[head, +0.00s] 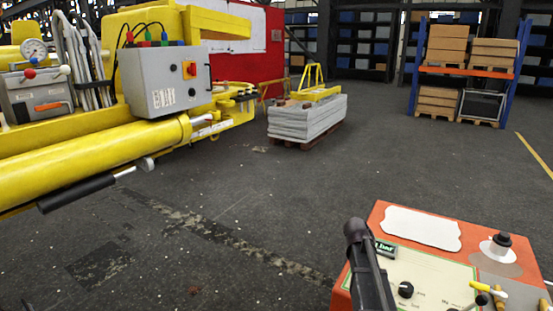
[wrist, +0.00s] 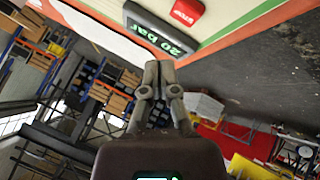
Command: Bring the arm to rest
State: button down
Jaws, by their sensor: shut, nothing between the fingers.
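My gripper (wrist: 161,66) shows in the wrist view with its two fingers together and nothing between them. Its tips are just below the display reading "20 bar" (wrist: 160,33) on an orange-edged control panel; I cannot tell the gap. In the head view the orange control box (head: 371,222) stands at the lower right. A dark link of what looks like my arm crosses its left side, partly hiding the display. The fingers cannot be made out in the head view.
A yellow boom (head: 80,165) with a grey control box (head: 165,81) fills the left. A pallet stack (head: 305,120) stands beyond it. A shelf with boxes (head: 447,45) is at the back right. The middle floor (head: 290,190) is clear. A red button (wrist: 187,12) sits near the display.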

jog(key=s+a+r+g+y+p, duration=0.2)
jog(key=s+a+y+p, duration=0.1)
jog(key=s+a, duration=0.7)
jog(key=s+a+r+n+g+y+p, duration=0.1)
jog(key=s+a+r+g+y+p, duration=0.2)
jog(key=s+a+p, duration=0.3)
jog(key=s+a, duration=0.5)
jog(key=s, duration=0.2)
jog(key=shift+s+n+y, duration=0.3)
jog(key=shift+s+y, duration=0.1)
jog(key=shift+r, duration=0.1)
